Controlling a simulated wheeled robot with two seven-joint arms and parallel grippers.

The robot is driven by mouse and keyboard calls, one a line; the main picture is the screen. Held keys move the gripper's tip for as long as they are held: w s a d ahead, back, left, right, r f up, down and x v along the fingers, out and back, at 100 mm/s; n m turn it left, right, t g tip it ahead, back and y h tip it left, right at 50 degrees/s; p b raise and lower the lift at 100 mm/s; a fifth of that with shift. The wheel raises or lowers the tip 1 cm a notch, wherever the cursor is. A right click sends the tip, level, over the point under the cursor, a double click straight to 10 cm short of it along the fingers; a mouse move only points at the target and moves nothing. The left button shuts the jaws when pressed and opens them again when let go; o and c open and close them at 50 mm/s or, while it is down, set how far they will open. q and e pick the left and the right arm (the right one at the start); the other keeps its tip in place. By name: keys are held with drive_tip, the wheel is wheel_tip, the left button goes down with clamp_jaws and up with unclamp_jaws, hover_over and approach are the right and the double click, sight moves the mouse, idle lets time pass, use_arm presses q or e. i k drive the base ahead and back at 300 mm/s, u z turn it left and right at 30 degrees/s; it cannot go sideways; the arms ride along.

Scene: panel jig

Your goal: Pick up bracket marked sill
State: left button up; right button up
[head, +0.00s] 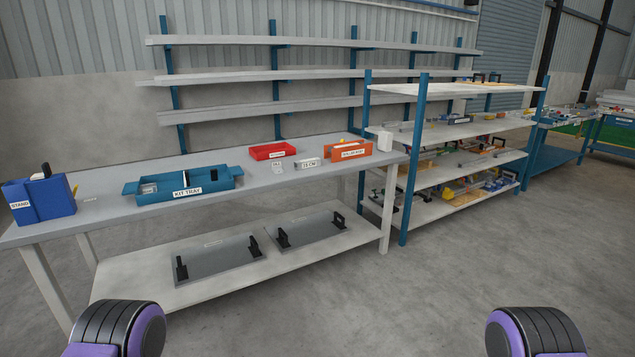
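I cannot make out a bracket with a legible "sill" mark. On the grey workbench (225,205), a small pale piece with a label too small to read (276,166) lies in front of the red bin (272,150). A whitish labelled block (308,164) is to its right. A blue tray marked KIT TRAY (214,185) stands left of them and holds a light-coloured piece (149,188). Neither of my grippers is in view; only rounded black and purple parts of my arms show at the bottom corners.
A blue holder marked STAND (40,203) is at the bench's left end. An orange labelled bin (345,151) stands at the right end. Grey panels with black handles (219,266) lie on the lower shelf. A loaded blue-post rack (416,130) stands right. The floor in front is clear.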

sight(276, 165)
drive_tip(key=z, duration=0.05)
drive_tip(key=i, duration=2.35)
drive_tip(key=u, duration=0.05)
